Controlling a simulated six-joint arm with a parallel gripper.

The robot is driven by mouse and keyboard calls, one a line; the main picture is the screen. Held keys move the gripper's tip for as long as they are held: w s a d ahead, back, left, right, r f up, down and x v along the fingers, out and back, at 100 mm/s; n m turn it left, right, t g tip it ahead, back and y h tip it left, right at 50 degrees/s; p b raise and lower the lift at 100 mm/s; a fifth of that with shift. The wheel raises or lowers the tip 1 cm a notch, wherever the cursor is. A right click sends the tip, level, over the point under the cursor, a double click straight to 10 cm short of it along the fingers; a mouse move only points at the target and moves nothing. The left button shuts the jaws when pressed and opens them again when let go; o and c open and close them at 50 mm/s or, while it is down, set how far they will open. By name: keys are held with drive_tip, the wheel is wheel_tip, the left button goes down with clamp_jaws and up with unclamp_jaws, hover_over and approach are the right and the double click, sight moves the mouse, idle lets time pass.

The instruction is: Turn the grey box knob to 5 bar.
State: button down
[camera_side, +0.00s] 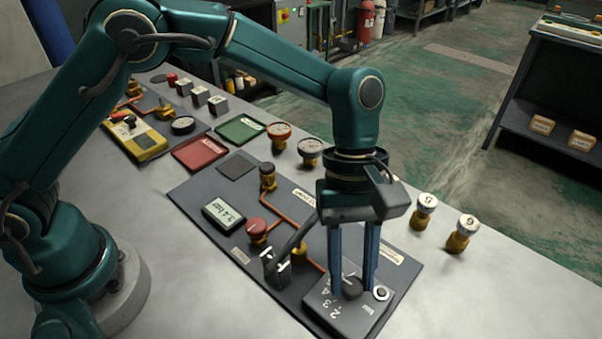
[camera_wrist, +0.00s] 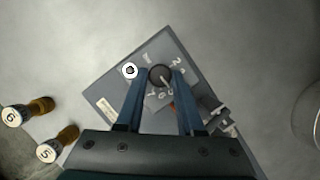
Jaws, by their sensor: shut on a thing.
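The grey box (camera_side: 345,312) sits at the near right end of the dark panel, with white numerals on its top and a small round button (camera_side: 381,293) at its right corner. Its black round knob (camera_side: 352,287) also shows in the wrist view (camera_wrist: 160,76). My gripper (camera_side: 355,280) points down over the box, with its two blue fingers on either side of the knob, shut on it. In the wrist view a white pointer mark is on the knob, but the number it points to is too small to tell. A display (camera_side: 223,212) on the panel seems to read 2.4 bar.
A red knob (camera_side: 257,229) and orange pipes stand on the panel left of my gripper. Brass fittings with white numbered caps (camera_side: 424,211) (camera_side: 462,233) stand to the right. Red (camera_side: 200,152) and green (camera_side: 240,129) trays lie farther back. The table's near right is clear.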

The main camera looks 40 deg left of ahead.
drive_tip(key=shift+m, duration=0.4)
drive_tip(key=c, duration=0.5)
unclamp_jaws()
drive_tip(key=shift+v, duration=2.6)
drive_tip(key=shift+w, duration=0.15)
